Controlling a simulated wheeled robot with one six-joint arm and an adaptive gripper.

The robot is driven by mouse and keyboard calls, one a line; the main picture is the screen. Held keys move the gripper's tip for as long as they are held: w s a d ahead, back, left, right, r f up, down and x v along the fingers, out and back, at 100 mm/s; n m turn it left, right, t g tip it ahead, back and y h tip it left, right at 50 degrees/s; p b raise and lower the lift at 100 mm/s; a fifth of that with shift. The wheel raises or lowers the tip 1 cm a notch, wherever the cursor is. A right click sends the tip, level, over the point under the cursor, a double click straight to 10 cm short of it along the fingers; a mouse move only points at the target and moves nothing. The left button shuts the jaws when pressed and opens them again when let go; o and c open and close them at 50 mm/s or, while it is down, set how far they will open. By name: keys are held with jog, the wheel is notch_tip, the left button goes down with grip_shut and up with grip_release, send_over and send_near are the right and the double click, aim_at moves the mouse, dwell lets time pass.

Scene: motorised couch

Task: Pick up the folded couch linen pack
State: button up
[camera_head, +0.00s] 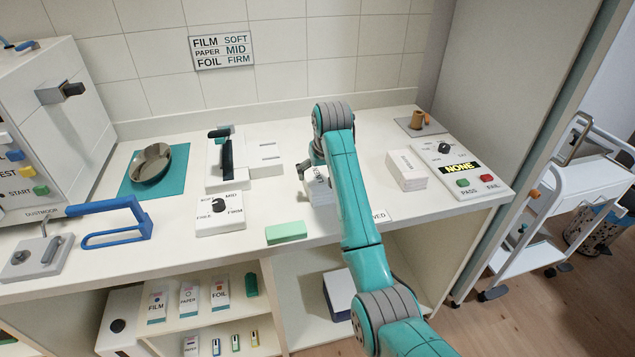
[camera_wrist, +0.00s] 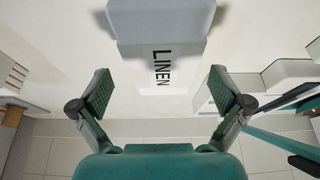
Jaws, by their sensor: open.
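The linen pack (camera_wrist: 160,22) is a pale block at the top middle of the wrist view, with LINEN printed on a white face. In the head view a white block (camera_head: 318,188), apparently this pack, stands on the counter, partly hidden by my arm. My gripper (camera_wrist: 159,88) is open and empty, its two padded fingers spread wider than the lettered face. The pack lies ahead of the fingertips, roughly centred between them, and no contact shows. In the head view my gripper is just above the white block, its fingers largely hidden.
A green block (camera_head: 286,232) and a dial box (camera_head: 220,213) stand left of my arm. A white stack (camera_head: 407,169) and a button panel (camera_head: 462,170) stand right. A slotted white device (camera_head: 245,160) is behind left.

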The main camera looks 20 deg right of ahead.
aim_at(318, 176)
jog(key=shift+x, duration=1.9)
jog(key=shift+a, duration=0.15)
jog(key=c, duration=1.2)
jog(key=shift+r, duration=0.1)
